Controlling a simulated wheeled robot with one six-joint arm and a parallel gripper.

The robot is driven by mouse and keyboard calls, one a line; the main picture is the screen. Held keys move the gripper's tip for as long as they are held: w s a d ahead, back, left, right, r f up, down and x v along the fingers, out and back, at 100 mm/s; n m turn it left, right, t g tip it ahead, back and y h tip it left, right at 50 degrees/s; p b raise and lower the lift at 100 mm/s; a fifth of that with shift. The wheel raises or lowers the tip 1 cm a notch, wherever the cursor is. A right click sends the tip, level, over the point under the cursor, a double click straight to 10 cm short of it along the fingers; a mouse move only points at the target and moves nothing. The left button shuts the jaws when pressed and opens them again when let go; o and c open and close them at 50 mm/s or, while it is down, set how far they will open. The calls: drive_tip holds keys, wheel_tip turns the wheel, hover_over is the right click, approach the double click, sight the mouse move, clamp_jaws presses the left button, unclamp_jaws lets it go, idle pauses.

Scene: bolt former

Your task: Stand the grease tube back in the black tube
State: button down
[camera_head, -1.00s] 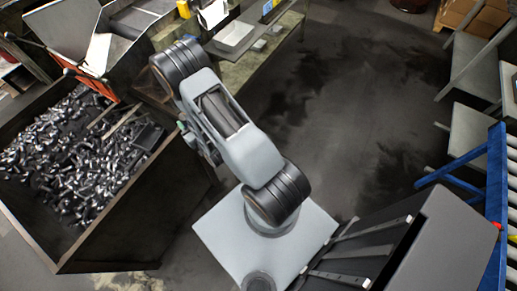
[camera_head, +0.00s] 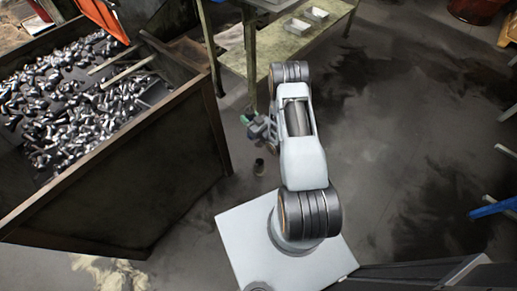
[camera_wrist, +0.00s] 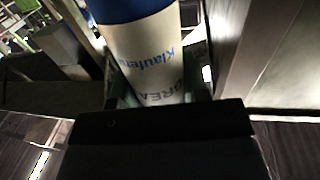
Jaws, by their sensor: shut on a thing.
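The grease tube (camera_wrist: 150,55) fills the upper middle of the wrist view. It is white with a blue band at the top edge and blue and grey lettering. My gripper (camera_wrist: 160,92) is shut around it, with a greenish finger on each side. The tube's ends are out of the wrist view. In the head view my gripper (camera_head: 250,122) is small and partly hidden by my arm, left of the arm and above the floor. I cannot make out the grease tube clearly there. I cannot identify the black tube in either view.
A large rusty bin (camera_head: 120,165) full of metal bolts stands to the left of my arm. A worn green bench (camera_head: 265,55) with small trays (camera_head: 300,22) is at the top. Dark stained floor (camera_head: 400,150) lies open to the right.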

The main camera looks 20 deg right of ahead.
drive_tip(key=d+f+y+b, duration=0.1)
drive_tip(key=d+f+b, duration=0.1)
drive_tip(key=f+b, duration=0.5)
drive_tip(key=d+f+n+y+b, duration=0.1)
drive_tip(key=f+b, duration=0.6)
drive_tip(key=f, duration=0.9)
drive_tip(key=shift+s+d+f+n+g+b, duration=0.3)
drive_tip(key=shift+d+g+b, duration=0.1)
drive_tip(key=shift+d, duration=0.2)
drive_tip(key=shift+f+b, duration=0.25)
drive_tip(key=shift+b, duration=0.1)
drive_tip(key=shift+f+b, duration=1.8)
drive_tip(key=shift+f, duration=0.3)
idle(0.3)
